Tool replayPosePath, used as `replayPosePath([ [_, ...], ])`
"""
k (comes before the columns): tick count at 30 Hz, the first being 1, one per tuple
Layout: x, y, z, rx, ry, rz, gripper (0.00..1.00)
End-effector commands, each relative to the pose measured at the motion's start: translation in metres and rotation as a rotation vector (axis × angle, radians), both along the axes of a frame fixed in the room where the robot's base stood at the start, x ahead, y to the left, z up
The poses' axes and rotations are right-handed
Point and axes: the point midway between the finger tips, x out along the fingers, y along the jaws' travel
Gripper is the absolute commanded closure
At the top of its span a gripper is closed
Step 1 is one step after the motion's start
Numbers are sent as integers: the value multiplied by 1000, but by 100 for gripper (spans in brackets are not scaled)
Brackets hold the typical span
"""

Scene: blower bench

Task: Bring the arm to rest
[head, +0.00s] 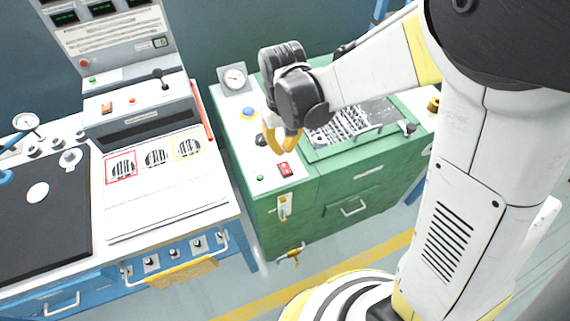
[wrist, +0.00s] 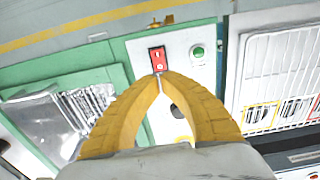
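My gripper (head: 286,148) hangs over the white control panel on top of the green cabinet (head: 335,193), with my arm reaching in from the right. In the wrist view its two yellow fingers (wrist: 160,76) meet at the tips, and I see nothing between them. The tips appear right beside the red switch (wrist: 158,57), which also shows just below the gripper in the head view (head: 284,170). I cannot tell whether they touch it. A green button (wrist: 197,51) sits beside the switch. The fingers hide part of the panel.
The green cabinet's top holds a gauge (head: 234,77), a blue button (head: 249,113) and a framed metallic tray (head: 352,125). At left, a blue bench carries a grey console (head: 140,113) and a dark mat (head: 45,225). Open floor lies in front.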

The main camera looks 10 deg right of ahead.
Motion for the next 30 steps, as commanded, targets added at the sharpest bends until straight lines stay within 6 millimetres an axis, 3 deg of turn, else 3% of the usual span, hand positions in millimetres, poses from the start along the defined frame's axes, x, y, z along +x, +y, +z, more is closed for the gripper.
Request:
replayPosePath([
  [11,-1,-4,8,4,-14,-8,100],
  [17,-15,-36,56,35,-128,-65,100],
  [21,-35,-65,95,58,-249,-120,100],
  [27,-70,-102,131,80,-422,-195,100],
  [30,-86,-117,140,84,-498,-227,100],
])
